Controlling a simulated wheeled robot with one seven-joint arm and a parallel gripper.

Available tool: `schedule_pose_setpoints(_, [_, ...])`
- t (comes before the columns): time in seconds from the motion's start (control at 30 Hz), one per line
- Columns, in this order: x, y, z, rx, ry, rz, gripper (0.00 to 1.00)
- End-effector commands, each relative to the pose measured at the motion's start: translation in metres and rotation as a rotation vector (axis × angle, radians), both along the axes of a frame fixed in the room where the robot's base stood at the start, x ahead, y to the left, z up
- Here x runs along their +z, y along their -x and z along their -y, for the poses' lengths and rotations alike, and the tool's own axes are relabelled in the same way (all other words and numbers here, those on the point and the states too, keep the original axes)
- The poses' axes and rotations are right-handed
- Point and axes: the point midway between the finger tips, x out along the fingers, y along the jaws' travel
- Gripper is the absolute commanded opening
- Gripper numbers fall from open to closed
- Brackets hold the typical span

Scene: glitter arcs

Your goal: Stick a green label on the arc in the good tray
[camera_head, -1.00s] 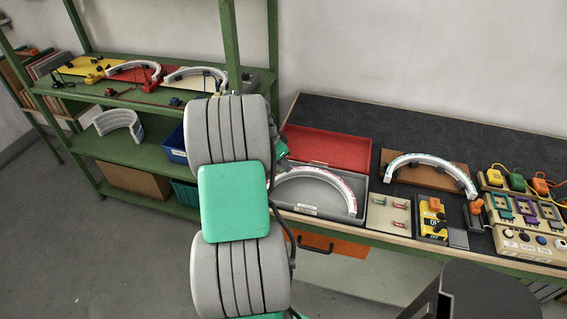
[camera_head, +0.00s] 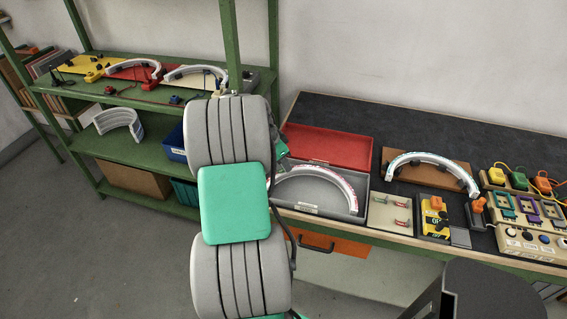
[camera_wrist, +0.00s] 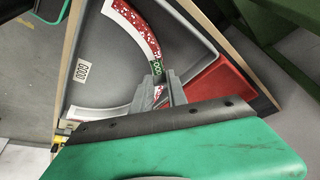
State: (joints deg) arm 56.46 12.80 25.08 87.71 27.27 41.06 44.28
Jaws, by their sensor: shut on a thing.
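The good tray (camera_head: 310,208) is a grey open case on the bench with a red lid behind it. It holds a white arc (camera_head: 318,174) with red speckles. In the wrist view the arc (camera_wrist: 122,17) curves across the grey tray, whose floor has a white tag (camera_wrist: 82,72). My gripper (camera_wrist: 158,84) is shut on a small green label (camera_wrist: 156,69) with pale lettering. The label lies over the arc's red speckled face near its end. I cannot tell whether it touches the arc. In the head view my arm hides the gripper and the tray's left part.
Right of the tray are a label card (camera_head: 391,214), a yellow device (camera_head: 434,219) and a control panel (camera_head: 525,240). Another arc (camera_head: 433,159) stands on a brown board (camera_head: 398,171) behind. A green shelf (camera_head: 130,150) at left holds more arcs. The bench's back is clear.

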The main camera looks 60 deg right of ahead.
Motion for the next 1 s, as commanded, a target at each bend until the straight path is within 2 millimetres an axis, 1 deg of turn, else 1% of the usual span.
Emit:
schedule_pose_setpoints(0.7, [-0.0033,0.0000,0.0001,0.000,0.000,0.000,0.00])
schedule_pose_setpoints(0.73, [-0.0033,0.0000,0.0001,0.000,0.000,0.000,0.19])
schedule_pose_setpoints(1.0, [-0.0035,-0.0001,0.0001,0.000,0.000,0.000,0.41])
